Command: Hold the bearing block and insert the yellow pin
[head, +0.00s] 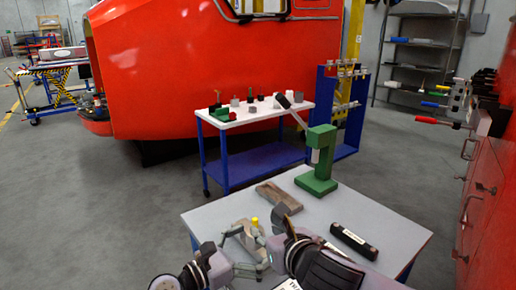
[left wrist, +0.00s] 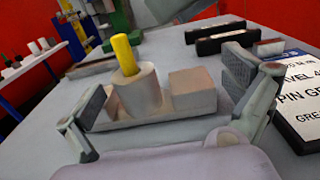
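The grey-brown bearing block (left wrist: 140,108) lies on the table, with a round boss and a square lump on its base. The yellow pin (left wrist: 124,55) stands nearly upright in the boss, its upper part showing; its lower end is hidden. The pin also shows in the head view (head: 255,222). My left gripper (left wrist: 165,98) is open, with one finger on each side of the block; finger contact is not clear. In the head view my left gripper (head: 246,250) is low at the table's front. My right gripper (head: 287,222) is just right of the pin; its fingers are mostly hidden.
A green press (head: 318,165) stands at the table's back. A brown flat piece (head: 278,197) lies behind the block. A black labelled bar (head: 353,240) lies at right. A black-and-white label plate (left wrist: 305,95) is close to my left gripper's right finger.

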